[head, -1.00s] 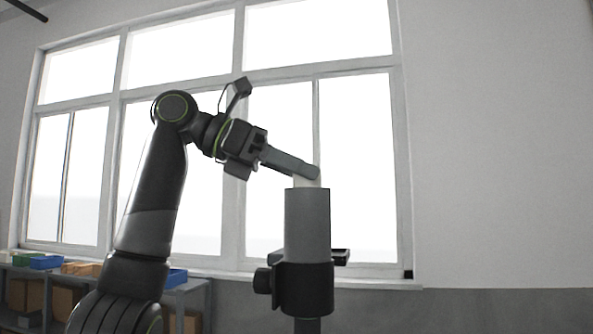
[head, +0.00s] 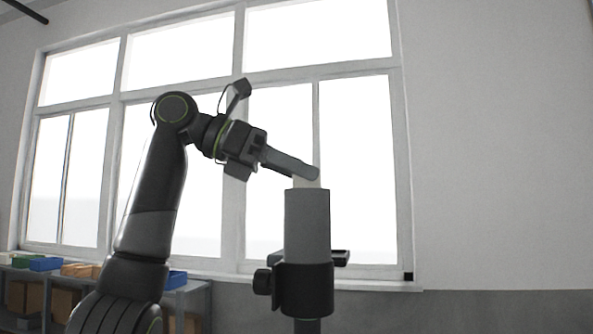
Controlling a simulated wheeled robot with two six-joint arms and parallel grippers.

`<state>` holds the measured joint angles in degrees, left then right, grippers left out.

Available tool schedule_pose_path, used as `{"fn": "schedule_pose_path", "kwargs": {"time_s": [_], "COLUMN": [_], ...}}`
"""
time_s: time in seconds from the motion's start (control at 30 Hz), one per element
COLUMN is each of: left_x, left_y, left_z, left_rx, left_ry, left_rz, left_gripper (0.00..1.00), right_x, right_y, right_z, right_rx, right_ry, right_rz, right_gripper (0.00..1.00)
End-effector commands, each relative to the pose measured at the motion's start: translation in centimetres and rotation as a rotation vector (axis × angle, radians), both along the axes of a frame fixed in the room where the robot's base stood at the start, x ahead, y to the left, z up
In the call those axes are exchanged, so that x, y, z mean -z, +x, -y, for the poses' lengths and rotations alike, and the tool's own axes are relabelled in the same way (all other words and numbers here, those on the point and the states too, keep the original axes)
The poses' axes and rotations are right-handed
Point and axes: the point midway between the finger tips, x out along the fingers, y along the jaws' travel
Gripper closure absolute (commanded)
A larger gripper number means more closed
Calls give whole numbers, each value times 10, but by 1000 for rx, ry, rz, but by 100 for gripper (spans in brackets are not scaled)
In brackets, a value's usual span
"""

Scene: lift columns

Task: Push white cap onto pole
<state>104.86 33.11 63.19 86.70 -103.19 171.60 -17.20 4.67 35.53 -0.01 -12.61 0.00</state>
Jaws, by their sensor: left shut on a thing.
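The pole (head: 307,228) is a grey upright cylinder held in a black clamp (head: 305,290) at the picture's centre right. The white cap (head: 306,183) shows as a small pale piece at the pole's top, mostly hidden by my gripper's fingers. My left gripper (head: 308,173) comes in from the left, tilted slightly down, and is shut on the cap right above the pole. Whether the cap sits on the pole or just over it cannot be told. My right gripper is not in view.
A large bright window (head: 200,150) fills the wall behind. A grey shelf (head: 190,297) with blue bins (head: 45,264) and cardboard boxes stands low at the left. The space right of the pole is clear up to the plain wall (head: 490,150).

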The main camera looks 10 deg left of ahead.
Motion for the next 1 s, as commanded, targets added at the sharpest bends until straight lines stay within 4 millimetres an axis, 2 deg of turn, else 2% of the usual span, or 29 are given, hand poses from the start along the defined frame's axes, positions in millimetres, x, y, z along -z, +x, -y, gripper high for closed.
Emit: {"fn": "schedule_pose_path", "kwargs": {"time_s": [0.33, 0.37, 0.53, 0.73, 0.9, 1.0], "left_x": [5, 5, 4, 3, 2, 2], "left_y": [1, 1, 1, 0, 0, 0], "left_z": [1, 1, 0, 0, 0, 0], "left_rx": [5, 5, 3, 2, 2, 1], "left_ry": [8, 8, 6, 5, 4, 3], "left_rz": [-10, -10, -7, -5, -5, -3], "left_gripper": [85, 61, 39, 38, 17, 17], "right_x": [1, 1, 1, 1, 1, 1], "right_y": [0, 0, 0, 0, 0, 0], "right_z": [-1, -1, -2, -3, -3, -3], "right_rx": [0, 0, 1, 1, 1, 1], "right_ry": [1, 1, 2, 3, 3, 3], "right_rz": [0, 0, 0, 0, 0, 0], "right_gripper": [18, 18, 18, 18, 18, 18]}}
